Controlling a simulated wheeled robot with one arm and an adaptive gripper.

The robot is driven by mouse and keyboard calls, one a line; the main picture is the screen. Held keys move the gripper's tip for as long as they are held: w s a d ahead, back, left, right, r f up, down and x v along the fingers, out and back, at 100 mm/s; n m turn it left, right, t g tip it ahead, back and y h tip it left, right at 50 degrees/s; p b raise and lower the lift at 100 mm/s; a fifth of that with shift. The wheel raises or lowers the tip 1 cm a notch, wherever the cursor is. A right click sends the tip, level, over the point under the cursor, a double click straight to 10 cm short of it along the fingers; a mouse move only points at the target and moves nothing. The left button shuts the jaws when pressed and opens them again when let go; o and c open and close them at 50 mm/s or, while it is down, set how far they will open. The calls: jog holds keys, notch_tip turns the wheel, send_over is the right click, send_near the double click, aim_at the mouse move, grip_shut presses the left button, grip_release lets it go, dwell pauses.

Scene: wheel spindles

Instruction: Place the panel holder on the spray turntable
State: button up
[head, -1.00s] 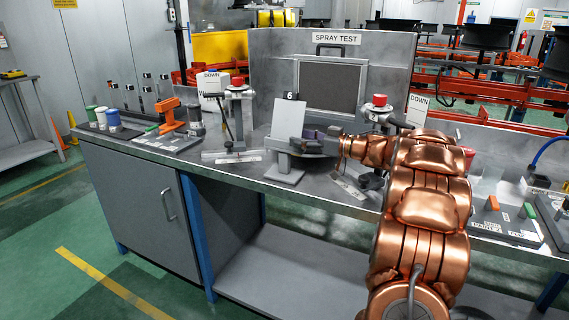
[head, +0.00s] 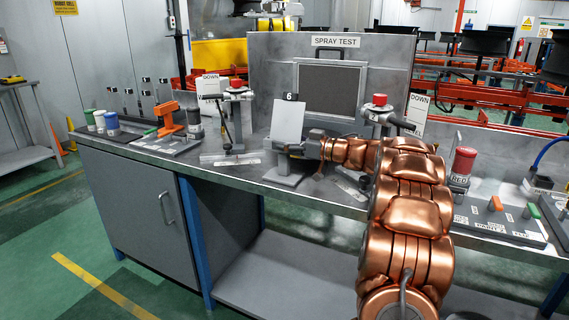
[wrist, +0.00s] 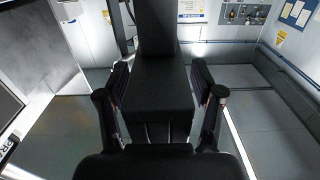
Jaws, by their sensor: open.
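The white panel (head: 288,122) stands upright, leaning slightly, beside a small "6" tag at the middle of the bench. Its holder is mostly hidden behind the panel and my gripper in the head view. In the wrist view a dark block with an upright back plate, apparently the panel holder (wrist: 150,92), lies between my fingers. My gripper (wrist: 160,85) is open, one finger on each side of it; whether they touch it I cannot tell. In the head view my gripper (head: 300,147) is just right of the panel, above the turntable's grey base (head: 285,180). The turntable's top is mostly hidden.
Red-capped stands rise left (head: 236,84) and right (head: 379,100) of the panel. An orange tool (head: 168,115) and several cups are on the left. A red can (head: 464,160) and a labelled tray (head: 500,225) are on the right. The spray test backboard (head: 275,75) stands behind.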

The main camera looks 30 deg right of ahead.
jog(key=shift+w+a, duration=0.1)
jog(key=shift+w, duration=0.05)
jog(key=shift+c, duration=0.4)
grip_shut()
dwell(0.4)
